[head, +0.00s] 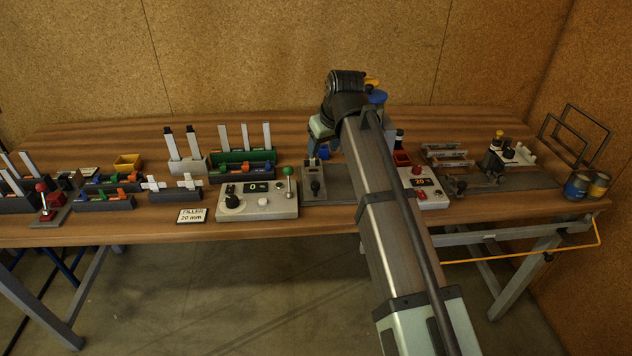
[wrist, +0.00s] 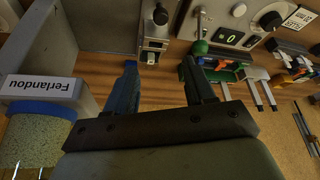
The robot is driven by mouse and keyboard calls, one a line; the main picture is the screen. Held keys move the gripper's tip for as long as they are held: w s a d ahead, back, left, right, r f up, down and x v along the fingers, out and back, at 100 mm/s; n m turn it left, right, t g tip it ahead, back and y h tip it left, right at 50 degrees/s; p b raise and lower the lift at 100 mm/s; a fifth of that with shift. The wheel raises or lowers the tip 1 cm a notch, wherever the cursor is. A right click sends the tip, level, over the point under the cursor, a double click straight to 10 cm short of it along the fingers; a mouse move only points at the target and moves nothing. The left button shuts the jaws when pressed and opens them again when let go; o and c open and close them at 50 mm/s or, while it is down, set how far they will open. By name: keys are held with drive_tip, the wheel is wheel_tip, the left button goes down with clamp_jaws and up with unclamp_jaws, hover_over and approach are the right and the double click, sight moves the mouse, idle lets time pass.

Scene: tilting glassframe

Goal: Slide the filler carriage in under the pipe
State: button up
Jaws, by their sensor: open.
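What looks like the filler carriage, a small grey block with a black ball knob (head: 314,178), stands at the left end of a dark grey base near the table's front edge. It also shows at the top of the wrist view (wrist: 153,43). My gripper (wrist: 160,66) is open and empty; its two dark fingers point toward the block, apart from it. In the head view my arm hides most of the gripper and the area behind the base. I cannot make out the pipe for certain. A granule-filled cylinder with a blue rim (wrist: 40,140) and a "Ferlandou" label is in the wrist view.
A control box with a green-knobbed lever (head: 257,200) stands left of the carriage. A second box with a red button (head: 425,190) is right of my arm. A green rack (head: 235,170) and a "FILLER 20 mm" card (head: 192,216) are to the left.

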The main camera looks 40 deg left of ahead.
sight(315, 183)
drive_tip(key=x, duration=0.4)
drive_tip(key=s+d+x, duration=0.1)
drive_tip(key=x, duration=0.4)
drive_tip(key=d+f+x, duration=0.1)
drive_tip(key=x, duration=0.3)
drive_tip(key=shift+s+a+f, duration=0.1)
drive_tip(key=shift+s+f, duration=0.1)
drive_tip(key=shift+f, duration=0.15)
drive_tip(key=shift+c, duration=0.3)
clamp_jaws()
